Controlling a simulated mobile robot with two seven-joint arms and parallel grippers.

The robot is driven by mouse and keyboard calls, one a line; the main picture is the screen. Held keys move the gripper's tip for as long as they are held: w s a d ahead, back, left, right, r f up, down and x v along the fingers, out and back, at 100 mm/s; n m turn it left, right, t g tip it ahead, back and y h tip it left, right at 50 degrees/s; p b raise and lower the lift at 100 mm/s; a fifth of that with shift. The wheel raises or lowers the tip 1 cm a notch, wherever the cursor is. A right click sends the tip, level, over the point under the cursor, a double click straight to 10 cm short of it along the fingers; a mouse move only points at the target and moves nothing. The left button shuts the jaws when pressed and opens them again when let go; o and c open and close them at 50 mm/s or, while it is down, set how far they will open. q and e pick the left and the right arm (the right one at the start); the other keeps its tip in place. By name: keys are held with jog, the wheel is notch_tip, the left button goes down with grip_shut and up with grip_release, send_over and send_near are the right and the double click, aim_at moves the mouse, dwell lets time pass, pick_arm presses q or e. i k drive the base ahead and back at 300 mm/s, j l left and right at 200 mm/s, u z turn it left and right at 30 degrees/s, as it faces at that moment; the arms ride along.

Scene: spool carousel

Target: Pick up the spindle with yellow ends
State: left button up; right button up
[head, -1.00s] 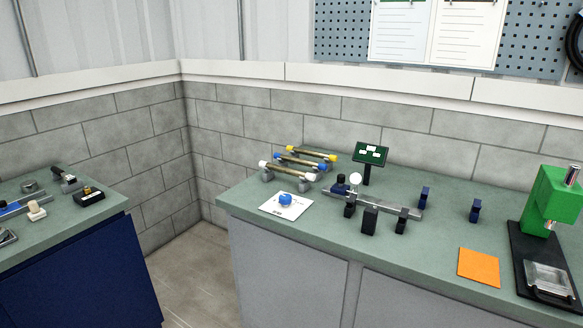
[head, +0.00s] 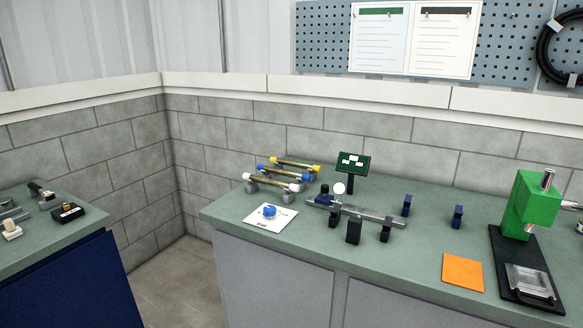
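The spindle with yellow ends (head: 295,164) lies at the back of a rack on the green-grey bench, in the head view left of centre. In front of it lies a spindle with blue ends (head: 283,173), and nearest is a spindle with white ends (head: 271,181). All three lie roughly level and side by side on grey supports (head: 289,196). Neither of my grippers shows in the head view.
An orange sheet (head: 463,272) and a green press (head: 530,205) are farther right. A blue cabinet (head: 75,285) stands left, across a floor gap.

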aim_at(316, 169)
jog(key=i+j, duration=0.7)
jog(key=j, duration=0.2)
jog(key=i+j+z, duration=0.1)
jog(key=i+j, duration=0.25)
jog(key=j, duration=0.15)
